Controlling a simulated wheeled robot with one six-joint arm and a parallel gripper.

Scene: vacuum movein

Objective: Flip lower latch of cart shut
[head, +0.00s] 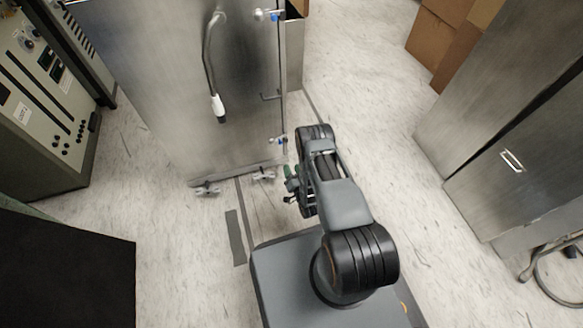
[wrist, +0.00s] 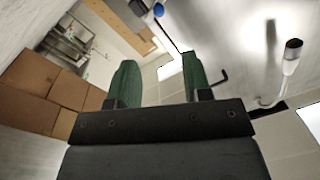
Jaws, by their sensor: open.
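The cart (head: 180,80) is a tall stainless steel cabinet at upper left in the head view. Its lower latch (head: 278,140), small and metallic with a blue part, sits low on the cart's right edge. The upper latch (head: 268,15) is similar and near the top. My gripper (head: 289,184) is open and empty, below the lower latch in the picture and apart from it. In the wrist view my gripper's green fingers (wrist: 162,80) are spread, and a blue-and-metal latch part, likely the lower latch (wrist: 157,9), shows beyond them at the top edge. The latch's exact position is too small to tell.
Grey metal cabinets (head: 500,120) stand at right, cardboard boxes (head: 440,38) behind. The floor between is clear. A control panel (head: 45,100) stands at left.

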